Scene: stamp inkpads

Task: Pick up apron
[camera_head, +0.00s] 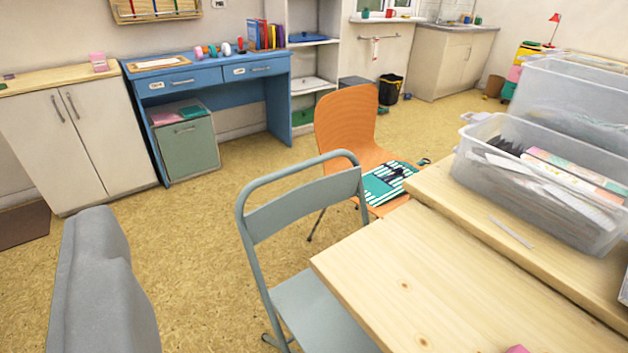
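A folded teal cloth with white stripes and a dark printed or lying shape (390,182) is on the seat of the orange chair (345,128). It looks like the apron, but I cannot be sure from this distance. A small dark bit shows at its far right corner. The wooden table's edge is close to its right side. My gripper's fingertips do not show.
A grey-green metal chair (300,200) stands in front of the orange chair. A wooden table (420,290) fills the lower right, with clear plastic boxes (490,185) on it. A blue desk (215,92) stands at the back. The floor at left centre is clear.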

